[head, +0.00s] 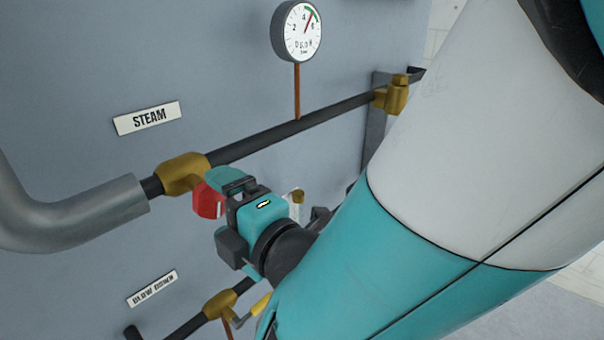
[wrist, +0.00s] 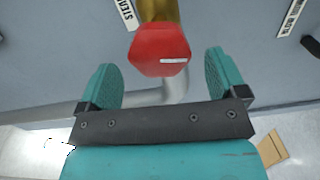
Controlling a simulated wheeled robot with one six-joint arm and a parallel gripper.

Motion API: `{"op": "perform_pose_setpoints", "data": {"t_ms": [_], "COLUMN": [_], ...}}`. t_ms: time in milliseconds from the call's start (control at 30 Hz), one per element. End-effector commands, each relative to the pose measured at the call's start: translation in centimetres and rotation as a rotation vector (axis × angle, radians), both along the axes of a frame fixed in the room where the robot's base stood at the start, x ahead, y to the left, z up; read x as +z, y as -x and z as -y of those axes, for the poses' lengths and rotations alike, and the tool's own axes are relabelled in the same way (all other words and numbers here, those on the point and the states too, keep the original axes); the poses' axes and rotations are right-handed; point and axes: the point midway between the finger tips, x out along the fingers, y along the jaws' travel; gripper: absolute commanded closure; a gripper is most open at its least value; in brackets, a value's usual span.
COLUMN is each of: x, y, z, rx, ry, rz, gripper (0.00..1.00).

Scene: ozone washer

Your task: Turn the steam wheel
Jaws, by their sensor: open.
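The steam wheel (wrist: 160,50) is a red knob with a white mark, seen nearly face-on in the wrist view. In the head view the red wheel (head: 207,200) shows only in part, below the brass valve body (head: 183,174) on the steam pipe. My gripper (wrist: 166,78) is open, with one teal finger on each side of the wheel's near edge and clear gaps to both. In the head view my gripper (head: 226,181) hides part of the wheel. Whether the fingertips overlap the wheel in depth is hard to tell.
A "STEAM" label (head: 148,118) and a round gauge (head: 298,31) are on the grey panel. A thick grey pipe (head: 75,220) bends at the left. Below are a "BLOW DOWN" label (head: 152,288) and another brass valve (head: 219,304) close under my gripper.

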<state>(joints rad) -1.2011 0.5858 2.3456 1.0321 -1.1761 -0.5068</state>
Motion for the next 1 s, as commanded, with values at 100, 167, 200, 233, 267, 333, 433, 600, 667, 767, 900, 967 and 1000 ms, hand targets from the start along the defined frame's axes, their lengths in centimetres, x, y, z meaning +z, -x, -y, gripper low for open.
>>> {"op": "perform_pose_setpoints", "data": {"t_ms": [100, 167, 200, 233, 267, 333, 433, 600, 667, 767, 900, 967, 1000], "x": [-0.9, -0.9, -0.7, -0.5, -0.4, -0.4, -0.5, -0.8, -0.8, -0.8, -0.7, -0.4, -0.3], "y": [1.7, 2.6, 2.8, 2.8, 3.0, 3.3, 4.1, 4.6, 4.9, 5.4, 6.4, 7.1, 7.4], "z": [1.9, 2.9, 3.4, 3.6, 3.8, 4.3, 5.1, 6.0, 6.3, 6.9, 7.5, 8.0, 8.4], "rx": [0.004, 0.004, 0.0, -0.006, -0.008, -0.01, -0.005, -0.02, -0.023, -0.02, 0.002, 0.007, 0.006], "ry": [-0.003, -0.004, -0.008, -0.011, -0.012, -0.013, -0.011, -0.017, -0.018, -0.016, -0.009, -0.005, -0.003], "rz": [0.001, 0.001, 0.001, 0.0, 0.0, 0.001, -0.001, -0.002, -0.005, -0.005, 0.001, 0.003, 0.002], "gripper": [0.09, 0.09, 0.09, 0.09, 0.09, 0.09, 0.09, 0.09, 0.09, 0.09, 0.09, 0.09, 0.09]}}
